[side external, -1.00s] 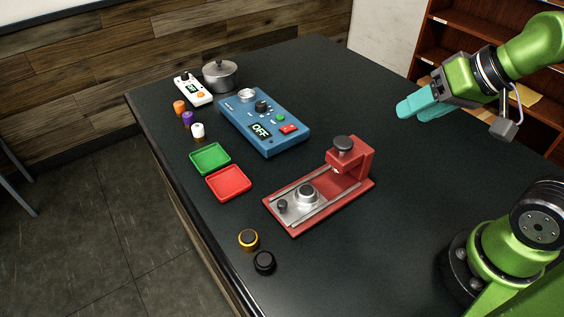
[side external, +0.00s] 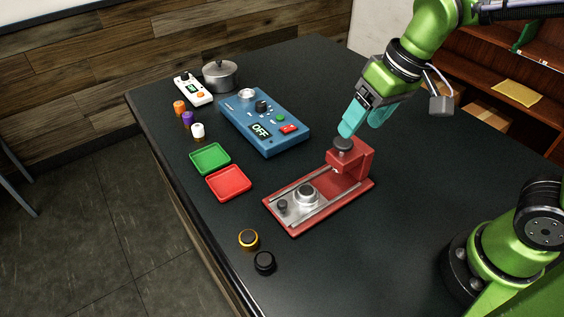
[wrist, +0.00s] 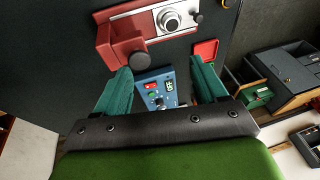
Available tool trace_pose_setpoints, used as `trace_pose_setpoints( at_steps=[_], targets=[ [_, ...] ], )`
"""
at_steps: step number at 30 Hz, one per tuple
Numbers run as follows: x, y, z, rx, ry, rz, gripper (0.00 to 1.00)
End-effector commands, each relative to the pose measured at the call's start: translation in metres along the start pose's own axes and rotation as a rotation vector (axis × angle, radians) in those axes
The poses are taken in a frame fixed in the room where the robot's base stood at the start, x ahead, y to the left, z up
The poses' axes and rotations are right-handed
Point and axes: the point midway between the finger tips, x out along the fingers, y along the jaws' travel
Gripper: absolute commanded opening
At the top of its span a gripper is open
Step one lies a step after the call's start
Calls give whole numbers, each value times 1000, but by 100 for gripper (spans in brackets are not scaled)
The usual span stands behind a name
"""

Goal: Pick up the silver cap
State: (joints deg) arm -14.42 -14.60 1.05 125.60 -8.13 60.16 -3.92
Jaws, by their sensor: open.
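A silver round cap-like part (side external: 307,194) sits on the metal slide plate of the red press (side external: 362,160). It also shows near the top of the wrist view (wrist: 170,18). Another silver round piece (side external: 247,95) sits on the blue control box, and I cannot tell for sure which one is the silver cap. My gripper (side external: 364,126) is open, its teal fingers pointing down above and behind the press's dark knob (side external: 343,143). In the wrist view nothing is between the fingers of my gripper (wrist: 163,74).
The blue box (side external: 280,137) reads OFF. Green (side external: 210,158) and red (side external: 229,183) trays lie left of the press. A yellow-ringed cap (side external: 248,239) and a black cap (side external: 264,262) lie in front. A pot (side external: 220,75) and small coloured caps (side external: 187,118) stand farther back.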

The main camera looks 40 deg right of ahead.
Motion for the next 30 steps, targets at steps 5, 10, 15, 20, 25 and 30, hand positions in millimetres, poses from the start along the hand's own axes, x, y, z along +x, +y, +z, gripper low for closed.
trace_pose_setpoints(
  at_steps=[5,10,15,20,25,30],
  targets=[
    [36,-43,-24,-210,-182,68,71],
    [53,-66,-41,-339,-277,120,71],
    [46,-65,-46,-376,-300,139,71],
    [71,-59,-38,-380,-308,138,71],
    [107,-52,-28,-380,-308,138,71],
    [137,-46,-20,-378,-306,137,71]
  ],
)
